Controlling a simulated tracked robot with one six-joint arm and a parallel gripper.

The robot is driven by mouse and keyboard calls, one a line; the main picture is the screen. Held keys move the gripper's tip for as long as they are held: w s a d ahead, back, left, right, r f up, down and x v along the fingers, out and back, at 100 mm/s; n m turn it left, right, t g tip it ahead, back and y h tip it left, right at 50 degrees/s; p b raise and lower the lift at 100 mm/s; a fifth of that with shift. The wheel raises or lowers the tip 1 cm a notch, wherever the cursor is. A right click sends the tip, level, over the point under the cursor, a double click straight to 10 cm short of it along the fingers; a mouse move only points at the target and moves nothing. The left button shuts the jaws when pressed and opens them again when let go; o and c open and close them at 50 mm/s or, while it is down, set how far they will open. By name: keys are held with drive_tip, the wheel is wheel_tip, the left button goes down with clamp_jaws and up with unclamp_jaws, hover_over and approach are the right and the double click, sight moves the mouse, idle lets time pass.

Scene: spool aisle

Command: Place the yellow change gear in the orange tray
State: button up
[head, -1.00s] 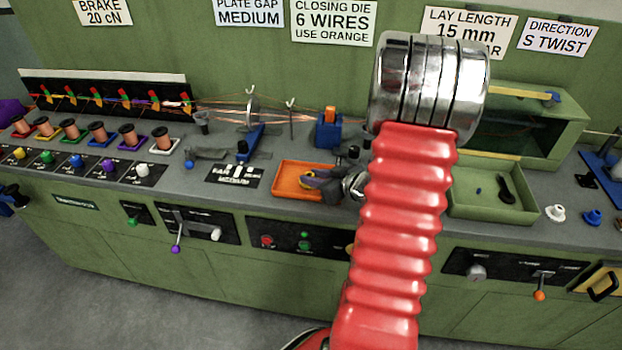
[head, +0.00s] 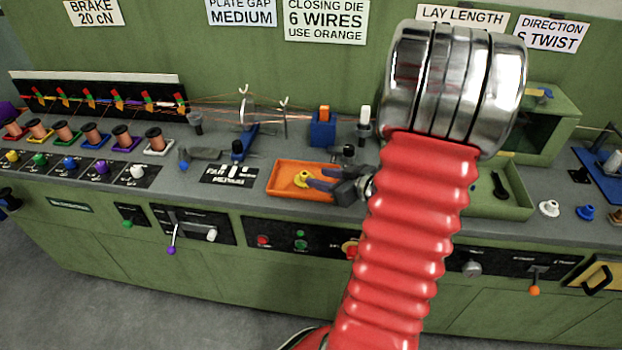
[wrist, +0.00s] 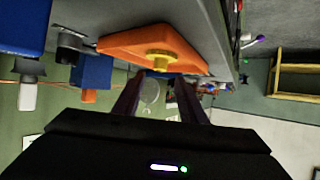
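The yellow change gear (head: 302,180) lies in the orange tray (head: 284,191), on its bare floor near the middle. In the wrist view the gear (wrist: 160,58) shows just beyond my fingertips, against the orange tray (wrist: 120,42). My gripper (head: 314,178) is open, its two dark purple fingers spread apart, with nothing between them. It reaches low over the tray from the right, its tips close beside the gear. I cannot tell whether a fingertip still touches it. My red arm sleeve hides the bench right of the gripper.
A blue block with an orange insert (head: 323,130) stands behind the tray. A black labelled plate (head: 229,175) lies left of it. A green tray (head: 512,205) with a black tool is to the right, partly behind my arm. Copper spools (head: 108,137) line the bench's left.

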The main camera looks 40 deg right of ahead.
drive_tip(key=shift+v, duration=3)
drive_tip(key=shift+w+r, duration=0.15)
drive_tip(key=shift+w, duration=0.1)
drive_tip(key=w+a+r+m+g+h, duration=0.1)
drive_tip(key=w+a+r+g+h, duration=0.15)
drive_tip(key=r, duration=0.35)
drive_tip(key=w+a+r+g+h, duration=0.1)
drive_tip(key=w+a+r+h, duration=0.25)
drive_tip(key=r, duration=0.25)
drive_tip(key=s+a+g+y, duration=0.1)
drive_tip(key=s+a, duration=0.3)
drive_tip(key=a, duration=0.5)
drive_tip(key=s+a+g+y, duration=0.1)
drive_tip(key=s+a+y, duration=0.2)
drive_tip(key=a, duration=0.6)
drive_tip(key=s+a+n+g+y, duration=0.1)
drive_tip(key=s+a+y, duration=0.1)
drive_tip(key=s+a, duration=0.3)
drive_tip(key=a, duration=0.4)
drive_tip(key=shift+a+r+g, duration=0.25)
drive_tip(key=shift+g, duration=0.1)
